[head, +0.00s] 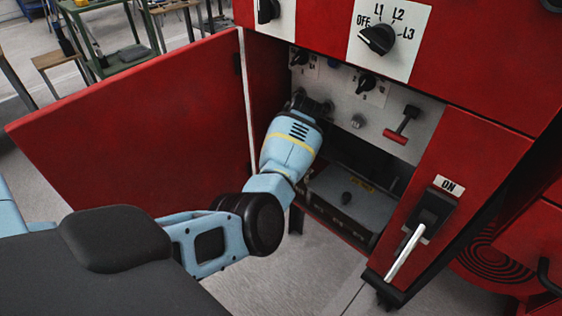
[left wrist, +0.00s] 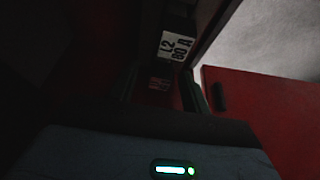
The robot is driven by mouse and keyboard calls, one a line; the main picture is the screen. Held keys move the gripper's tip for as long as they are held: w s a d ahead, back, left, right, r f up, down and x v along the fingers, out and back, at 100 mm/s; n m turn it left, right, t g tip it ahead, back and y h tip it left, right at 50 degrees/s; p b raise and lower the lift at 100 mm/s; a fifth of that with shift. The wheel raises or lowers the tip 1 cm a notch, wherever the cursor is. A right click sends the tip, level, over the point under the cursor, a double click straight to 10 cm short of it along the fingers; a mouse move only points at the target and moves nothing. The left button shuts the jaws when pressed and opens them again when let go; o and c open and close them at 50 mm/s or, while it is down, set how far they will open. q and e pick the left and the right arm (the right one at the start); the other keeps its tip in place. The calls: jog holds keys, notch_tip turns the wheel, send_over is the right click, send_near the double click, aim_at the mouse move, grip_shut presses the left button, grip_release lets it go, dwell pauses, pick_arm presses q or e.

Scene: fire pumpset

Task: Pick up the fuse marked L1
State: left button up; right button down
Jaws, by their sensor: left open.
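In the left wrist view, a white label reading "L2 80 A" (left wrist: 175,46) sits on a dark part at the top centre, which looks like a fuse. No fuse marked L1 can be made out in either view. My right gripper is out of view.
The red cabinet door (head: 130,130) stands open at left. A selector (head: 378,39) is above; an ON switch with a white lever (head: 405,254) is at right.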

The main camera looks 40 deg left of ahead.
pick_arm(q)
jog(key=shift+f, duration=0.1)
grip_shut()
dwell(0.3)
